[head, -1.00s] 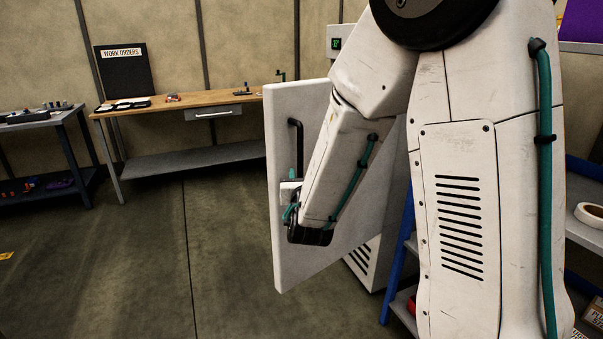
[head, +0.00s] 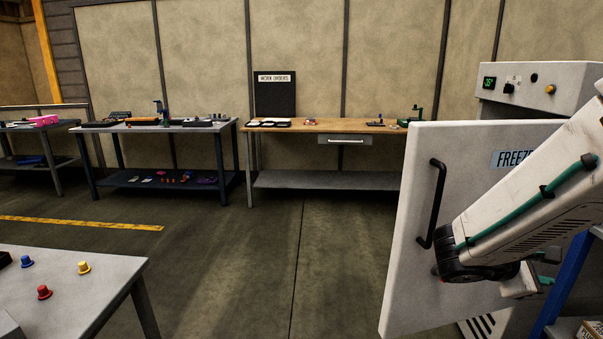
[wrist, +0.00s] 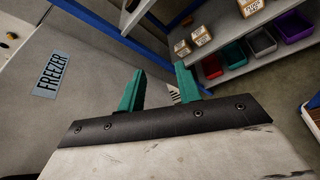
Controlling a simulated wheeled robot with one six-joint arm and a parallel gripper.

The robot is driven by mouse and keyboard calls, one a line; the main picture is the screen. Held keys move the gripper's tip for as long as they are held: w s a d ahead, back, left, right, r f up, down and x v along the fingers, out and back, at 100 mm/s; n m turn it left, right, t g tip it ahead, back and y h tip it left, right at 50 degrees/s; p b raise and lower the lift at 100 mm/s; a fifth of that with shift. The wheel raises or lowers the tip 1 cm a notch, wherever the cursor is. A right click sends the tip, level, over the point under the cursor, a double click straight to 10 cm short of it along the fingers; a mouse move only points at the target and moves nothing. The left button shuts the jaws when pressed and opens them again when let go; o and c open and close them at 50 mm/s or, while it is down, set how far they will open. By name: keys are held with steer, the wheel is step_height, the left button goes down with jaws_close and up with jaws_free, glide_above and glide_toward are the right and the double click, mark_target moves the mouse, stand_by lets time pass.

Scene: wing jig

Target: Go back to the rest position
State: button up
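My gripper (wrist: 160,88) shows two teal fingers spread apart in the wrist view, with nothing between them. In the head view my arm comes in from the right and passes in front of the white freezer door (head: 405,270); the gripper end is low at the right and mostly hidden by my wrist. The door stands open, with a black handle (head: 432,205) and a blue FREEZER label (head: 508,159), partly covered by my arm. The label also shows in the wrist view (wrist: 47,76). The gripper is off the handle.
The freezer body (head: 540,80) stands behind the door. A blue-framed shelf (wrist: 225,65) with boxes and bins is beyond my fingers. A grey table (head: 100,262) with coloured knobs is at lower left. A wooden bench (head: 340,126) stands by the wall. The middle floor is clear.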

steer(key=s+a+m+g+y, duration=0.4)
steer(key=s+a+m+y, duration=0.4)
steer(key=s, duration=0.5)
steer(key=s+a+r+m+t+y, duration=0.3)
steer(key=s+a+r+m+y, duration=0.1)
steer(key=a, duration=0.6)
steer(key=shift+m+y, duration=0.5)
steer(key=shift+y, duration=0.4)
